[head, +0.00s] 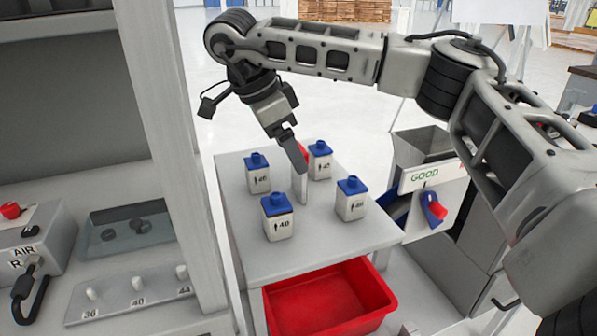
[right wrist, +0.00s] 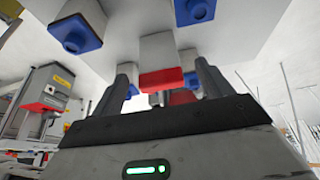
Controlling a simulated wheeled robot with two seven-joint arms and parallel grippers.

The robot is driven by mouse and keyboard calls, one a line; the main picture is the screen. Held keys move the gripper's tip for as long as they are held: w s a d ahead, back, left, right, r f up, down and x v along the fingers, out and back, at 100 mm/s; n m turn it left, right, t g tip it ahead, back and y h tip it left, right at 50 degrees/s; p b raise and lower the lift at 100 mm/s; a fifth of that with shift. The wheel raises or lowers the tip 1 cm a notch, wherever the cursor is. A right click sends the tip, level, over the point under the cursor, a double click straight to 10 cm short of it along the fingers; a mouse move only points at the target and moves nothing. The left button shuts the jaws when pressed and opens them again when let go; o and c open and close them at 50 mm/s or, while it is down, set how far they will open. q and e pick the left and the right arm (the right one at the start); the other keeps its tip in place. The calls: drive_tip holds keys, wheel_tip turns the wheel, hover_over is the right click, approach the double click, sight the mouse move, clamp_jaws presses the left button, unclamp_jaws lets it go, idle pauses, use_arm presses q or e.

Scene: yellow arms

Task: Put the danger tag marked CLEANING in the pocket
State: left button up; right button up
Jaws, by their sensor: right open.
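My right gripper (head: 297,158) is open, above the middle of a grey table (head: 330,247). A narrow white upright piece with a red top (head: 303,150) stands at its fingertips. In the right wrist view the white piece with its red end (right wrist: 160,80) lies between the two spread fingers (right wrist: 165,85); I cannot tell whether they touch it. No word is legible on it, so I cannot tell if it is the CLEANING tag. I cannot make out a pocket. My left gripper is not in view.
Several white, blue-capped bottles with numbers, such as one marked 48 (head: 278,225), surround the upright piece closely. A red bin (head: 325,300) sits below the table front. A GOOD chute (head: 425,178) stands right. A pegged board (head: 135,292) and AIR box (head: 30,235) lie left.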

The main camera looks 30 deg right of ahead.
sight(298, 182)
drive_tip(key=shift+x, duration=1.5)
drive_tip(key=c, duration=1.1)
drive_tip(key=shift+r, duration=0.1)
